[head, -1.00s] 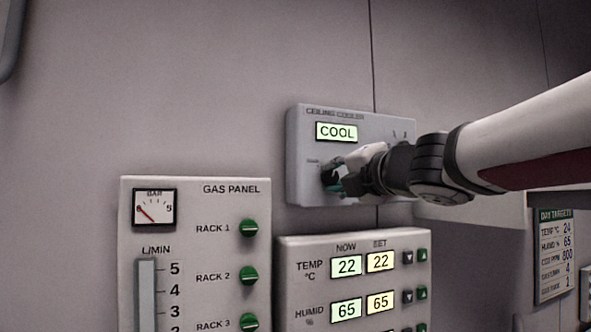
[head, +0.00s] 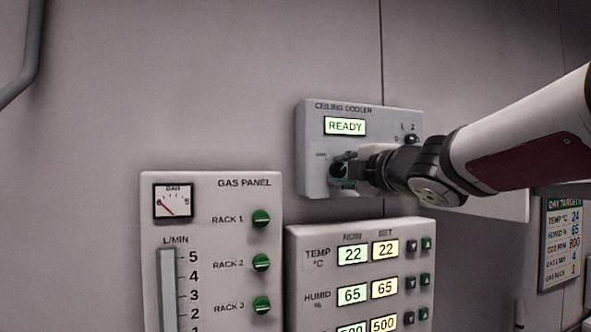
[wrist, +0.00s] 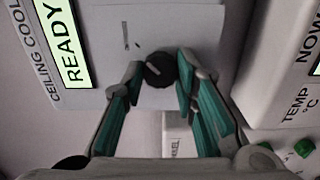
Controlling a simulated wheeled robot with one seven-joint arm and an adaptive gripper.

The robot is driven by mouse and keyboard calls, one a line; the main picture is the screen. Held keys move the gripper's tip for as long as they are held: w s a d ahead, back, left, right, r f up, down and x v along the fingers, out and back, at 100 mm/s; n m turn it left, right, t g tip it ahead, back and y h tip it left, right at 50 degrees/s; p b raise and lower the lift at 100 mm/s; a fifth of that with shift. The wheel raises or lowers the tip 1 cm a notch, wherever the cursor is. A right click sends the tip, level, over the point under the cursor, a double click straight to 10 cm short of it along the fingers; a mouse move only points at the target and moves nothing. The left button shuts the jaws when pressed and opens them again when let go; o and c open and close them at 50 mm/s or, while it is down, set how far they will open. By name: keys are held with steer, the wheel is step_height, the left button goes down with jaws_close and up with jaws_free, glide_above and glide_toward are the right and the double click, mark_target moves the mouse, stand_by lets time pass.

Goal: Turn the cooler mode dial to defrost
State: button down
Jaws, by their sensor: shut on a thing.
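The ceiling cooler box (head: 313,175) is a grey panel on the wall, and its lit display (head: 345,126) reads READY. The mode dial (wrist: 156,72) is a round dark knob with a pale pointer line, below the display. My gripper (wrist: 160,80) is shut on the mode dial, one green-padded finger on each side of it. In the head view the gripper (head: 350,171) covers most of the dial and the labels around it. The few marks beside the dial are too small to read.
A second small knob (head: 411,139) marked with numbers is at the cooler's upper right, close to my wrist. The gas panel (head: 205,225) with green knobs and the temperature and humidity panel (head: 310,240) are just below. Open wall lies above and left.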

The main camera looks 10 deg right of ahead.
steer(key=shift+f, duration=0.1)
steer(key=c, duration=1.3)
jaws_free()
steer(key=shift+s+d, duration=0.1)
steer(key=shift+s, duration=0.35)
steer(key=s, duration=0.3)
steer(key=s+d, duration=0.1)
steer(key=s, duration=0.3)
steer(key=s+d, duration=0.1)
steer(key=s, duration=0.2)
steer(key=shift+s+d, duration=0.1)
steer(key=shift+s, duration=0.3)
